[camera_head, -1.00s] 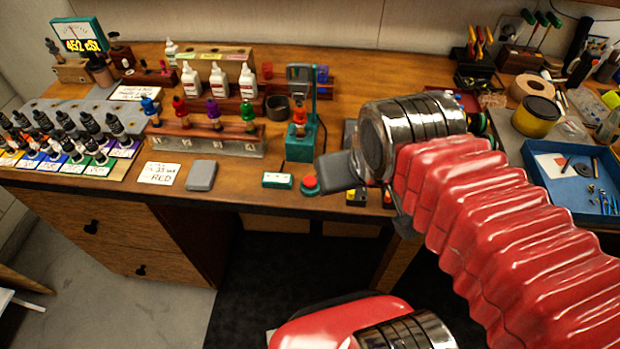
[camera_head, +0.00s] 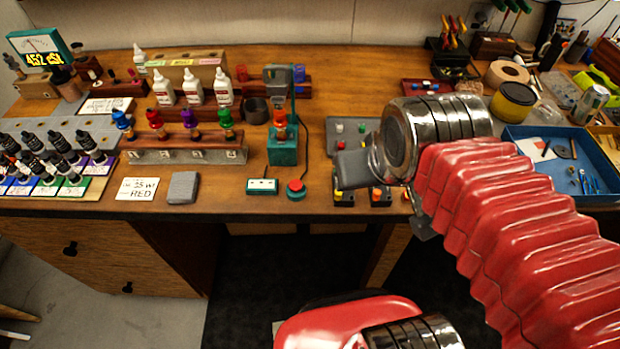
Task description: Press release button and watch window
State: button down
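A round red button (camera_head: 296,187) on a small teal base sits near the bench's front edge. Left of it is a small teal-edged box with a white window (camera_head: 262,186); any marks in the window are too small to read. Behind them stands a teal stand (camera_head: 283,150) with an orange-topped piece (camera_head: 280,120) in it, below a grey head. My gripper (camera_head: 345,170) is right of the red button, apart from it in the picture. Only its grey end shows; my arm's chrome joint hides the rest, and its opening cannot be made out.
A rack (camera_head: 190,155) holds several coloured-top pieces. A card reading "35 wt RED" (camera_head: 137,189) and a grey block (camera_head: 183,187) lie in front. A gauge (camera_head: 42,48) reads 452 cSt. Small switch boxes (camera_head: 345,196) sit near my gripper. A blue tray (camera_head: 590,211) is at right.

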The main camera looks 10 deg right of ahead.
aim_at(294, 185)
jog(key=z, duration=0.45)
jog(key=k, duration=1.15)
jog(key=u, duration=1.15)
jog(key=i, duration=1)
jog(key=u, duration=0.1)
